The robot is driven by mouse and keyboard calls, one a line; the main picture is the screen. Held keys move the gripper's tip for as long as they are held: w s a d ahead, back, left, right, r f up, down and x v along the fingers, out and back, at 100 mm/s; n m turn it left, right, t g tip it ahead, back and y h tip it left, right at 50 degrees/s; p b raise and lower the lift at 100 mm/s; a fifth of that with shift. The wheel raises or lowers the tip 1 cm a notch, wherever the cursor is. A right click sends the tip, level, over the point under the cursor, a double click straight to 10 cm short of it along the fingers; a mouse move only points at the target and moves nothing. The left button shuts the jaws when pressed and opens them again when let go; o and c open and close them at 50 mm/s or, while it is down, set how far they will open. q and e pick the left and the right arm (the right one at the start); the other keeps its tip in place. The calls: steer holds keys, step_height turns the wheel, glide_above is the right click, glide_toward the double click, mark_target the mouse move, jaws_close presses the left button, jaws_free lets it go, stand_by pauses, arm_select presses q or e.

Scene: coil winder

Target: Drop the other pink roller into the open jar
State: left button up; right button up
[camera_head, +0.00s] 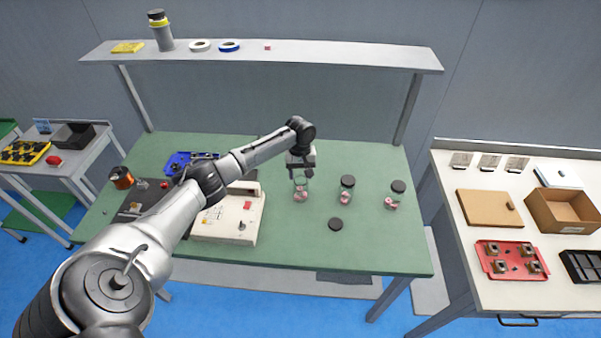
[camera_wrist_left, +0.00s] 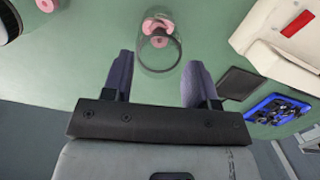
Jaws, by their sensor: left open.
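The open jar (camera_head: 300,194) is clear glass and stands on the green bench with pink rollers at its bottom. My left gripper (camera_head: 301,172) is directly above or at its mouth, open, and hides part of the rim. In the left wrist view the jar (camera_wrist_left: 160,58) shows just beyond the gap between the open fingers (camera_wrist_left: 158,85). Pink rollers (camera_wrist_left: 158,27) show in it, and nothing is visible between the fingers. A black lid (camera_head: 335,224) lies flat on the bench. My right gripper is not in view.
Two jars with black lids, one nearer (camera_head: 347,190) and one farther right (camera_head: 395,195), hold pink pieces. A cream machine (camera_head: 228,220) stands left of the open jar, with a blue tray (camera_head: 185,161) behind it. The bench front right is clear.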

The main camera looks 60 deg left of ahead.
arm_select(q)
steer(key=shift+r, duration=0.1)
step_height(320, 180, up, 14)
steer(key=a+p, duration=0.1)
steer(key=shift+w+a+f+p, duration=0.2)
steer(key=shift+w+p, duration=0.15)
steer(key=shift+w, duration=0.05)
stand_by(0.5)
stand_by(0.7)
